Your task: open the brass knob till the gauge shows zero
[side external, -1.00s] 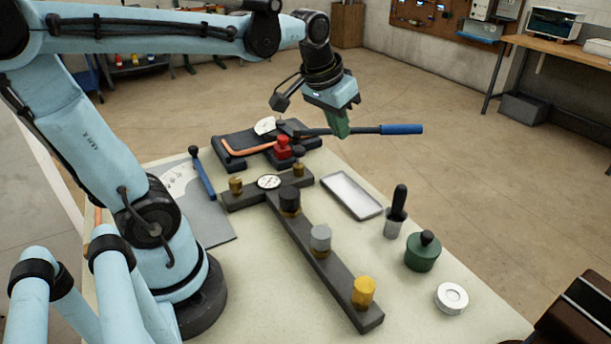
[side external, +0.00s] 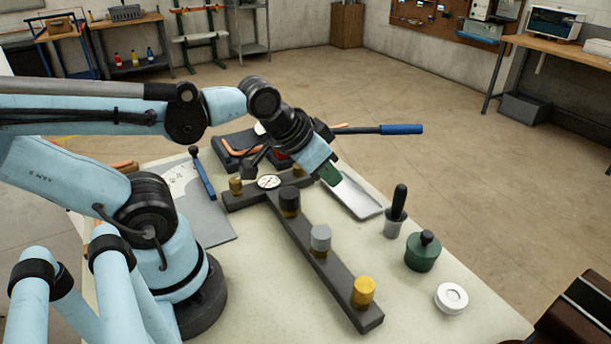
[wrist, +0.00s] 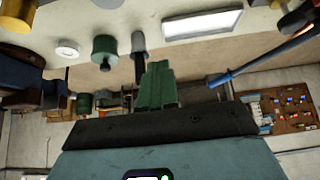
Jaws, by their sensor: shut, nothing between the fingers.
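The brass knob (side external: 364,291) is the yellow-gold cap at the near end of the dark bar in the side view; its yellow edge also shows at the top left of the wrist view (wrist: 15,24). The round white gauge (side external: 269,182) sits on the crosspiece at the bar's far end. Its needle is too small to read. My gripper (side external: 331,175) has green fingers, shut and empty, above the far end of the white tray. It is well apart from the brass knob. The shut fingers (wrist: 158,85) point outward in the wrist view.
A black knob (side external: 289,201) and a grey knob (side external: 320,238) stand on the same bar. Right of it are the white tray (side external: 366,207), a dark-handled tool (side external: 397,212), a green pot (side external: 423,252) and a white disc (side external: 452,298). A blue-handled lever (side external: 401,129) lies behind.

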